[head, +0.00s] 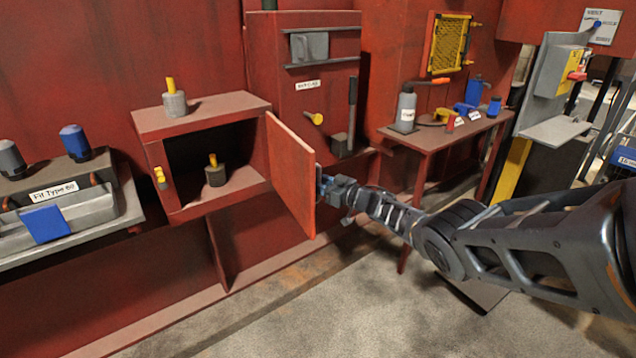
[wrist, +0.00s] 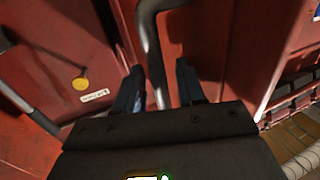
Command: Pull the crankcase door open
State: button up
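The crankcase door (head: 290,172) is an orange-red panel hinged at the right side of an open red box. It stands swung out well away from the opening. My gripper (head: 324,183) is at the door's outer face, on its right side. In the wrist view, a dark bar handle (wrist: 150,45) on the red door face (wrist: 205,40) runs down between the two fingers of my gripper (wrist: 160,85). The fingers are drawn in around the handle; their exact contact is partly hidden. The handle is mostly hidden in the head view.
The crankcase box (head: 165,190) holds a grey plug with a yellow stem (head: 215,172); another plug (head: 175,100) stands on top. A red side table (head: 440,142) with bottles and tools is at right. A tray shelf (head: 70,215) is at left. Floor in front is clear.

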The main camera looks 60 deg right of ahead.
jog(key=s+p, duration=0.3)
jog(key=s, duration=0.4)
jog(key=shift+s, duration=0.3)
jog(key=shift+s+a, duration=0.1)
